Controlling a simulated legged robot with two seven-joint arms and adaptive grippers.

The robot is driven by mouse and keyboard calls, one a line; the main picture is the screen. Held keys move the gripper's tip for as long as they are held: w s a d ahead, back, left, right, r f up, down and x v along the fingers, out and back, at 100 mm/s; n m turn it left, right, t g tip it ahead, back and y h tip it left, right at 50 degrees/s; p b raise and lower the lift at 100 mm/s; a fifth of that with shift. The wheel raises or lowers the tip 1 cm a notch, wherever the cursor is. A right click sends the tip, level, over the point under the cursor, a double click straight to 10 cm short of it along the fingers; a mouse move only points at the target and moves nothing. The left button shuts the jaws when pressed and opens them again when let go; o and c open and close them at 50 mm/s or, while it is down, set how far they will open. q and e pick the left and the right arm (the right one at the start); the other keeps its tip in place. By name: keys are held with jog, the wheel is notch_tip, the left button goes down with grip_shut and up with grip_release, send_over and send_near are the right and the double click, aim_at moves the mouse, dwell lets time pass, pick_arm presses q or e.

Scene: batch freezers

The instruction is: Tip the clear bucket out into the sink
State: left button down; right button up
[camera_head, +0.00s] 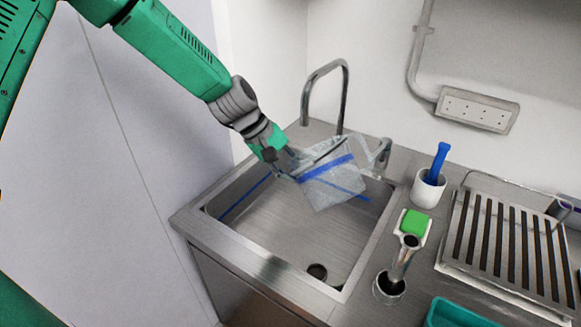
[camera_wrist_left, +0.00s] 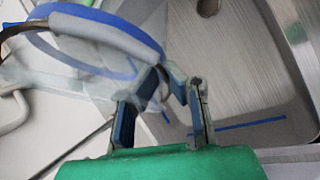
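The clear bucket (camera_head: 333,183), see-through with a blue band, hangs tilted over the steel sink (camera_head: 290,235), its mouth toward the upper right. My left gripper (camera_head: 291,168) reaches in from the upper left and meets the bucket's left side. In the left wrist view the gripper's fingertips (camera_wrist_left: 171,76) close together at the bucket's edge. The bucket (camera_wrist_left: 75,78) fills the upper left there, with a blue rim and a grey grip on its curved handle. The exact pinch point is partly hidden. No contents show clearly in the bucket. My right gripper is not in view.
A curved faucet (camera_head: 341,95) stands behind the bucket. The sink's drain (camera_head: 317,271) is at the front. To the right are a white cup (camera_head: 428,190) with a blue-handled tool, a green-and-white sponge (camera_head: 414,224), a metal holder (camera_head: 389,288) and a slatted rack (camera_head: 505,240).

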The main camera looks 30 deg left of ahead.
pick_arm(q)
jog(key=shift+s+d+r+m+t+y+p, duration=0.15)
jog(key=shift+r+m+t+y+p, duration=0.3)
jog(key=shift+r+y+p, duration=0.5)
jog(key=shift+r+t+y+p, duration=0.1)
jog(key=shift+t+y+p, duration=0.4)
jog(key=shift+y, duration=0.45)
jog(key=shift+f+m+t+y+b, duration=0.3)
jog(key=shift+f+m+t+y, duration=0.15)
jog(key=shift+y, duration=0.35)
jog(key=shift+f+m+t+y+b, duration=0.2)
jog(key=shift+t+y, duration=0.2)
jog(key=shift+y, duration=0.2)
jog(key=shift+f+m+t+y+b, duration=0.15)
jog(key=shift+t+y, duration=0.25)
jog(key=shift+y, duration=0.2)
jog(key=shift+r, duration=0.1)
jog(key=shift+w+a, duration=0.2)
